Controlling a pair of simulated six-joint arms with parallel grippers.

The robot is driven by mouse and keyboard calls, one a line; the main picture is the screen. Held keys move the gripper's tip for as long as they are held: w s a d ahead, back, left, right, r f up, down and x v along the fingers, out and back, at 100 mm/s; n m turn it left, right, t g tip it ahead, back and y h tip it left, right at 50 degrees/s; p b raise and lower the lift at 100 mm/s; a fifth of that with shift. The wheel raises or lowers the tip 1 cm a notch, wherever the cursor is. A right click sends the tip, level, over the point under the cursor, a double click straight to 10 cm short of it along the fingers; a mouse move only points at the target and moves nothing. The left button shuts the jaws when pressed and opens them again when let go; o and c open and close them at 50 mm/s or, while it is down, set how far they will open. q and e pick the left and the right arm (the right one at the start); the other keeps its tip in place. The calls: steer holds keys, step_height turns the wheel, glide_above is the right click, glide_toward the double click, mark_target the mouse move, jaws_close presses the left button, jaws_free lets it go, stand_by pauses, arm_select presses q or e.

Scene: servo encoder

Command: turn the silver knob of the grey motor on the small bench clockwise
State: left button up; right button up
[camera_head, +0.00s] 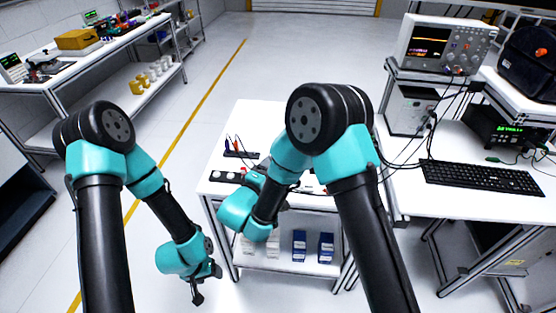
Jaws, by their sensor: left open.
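The small bench (262,116) is a white-topped table in the middle of the camera_head view. My right arm reaches over its near part and covers much of what lies there. I cannot clearly make out the grey motor or its silver knob behind that arm. The jaws of my right gripper are hidden by its own wrist, so I cannot tell their state. My left gripper (207,283) is open and empty. It hangs low over the floor, to the left of the small bench's front and apart from it.
A black strip with round parts (227,176) and a small rack with coloured leads (241,154) lie on the small bench. Blue boxes (299,246) stand on its lower shelf. At right are a keyboard (482,177) and an oscilloscope (447,44). The bench top's far part is clear.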

steer(key=shift+v, duration=1.45)
steer(key=shift+w, duration=0.1)
steer(key=shift+w+r+h, duration=0.2)
steer(key=shift+w+h, duration=0.1)
steer(key=w+d+r+n+g+y, duration=0.2)
steer(key=w+r+n+g+y, duration=0.2)
steer(key=w+r+g, duration=1.2)
steer(key=shift+r+n+y, duration=0.3)
steer(key=shift+r+y, duration=0.15)
steer(key=shift+y, duration=0.15)
steer(key=shift+d, duration=0.1)
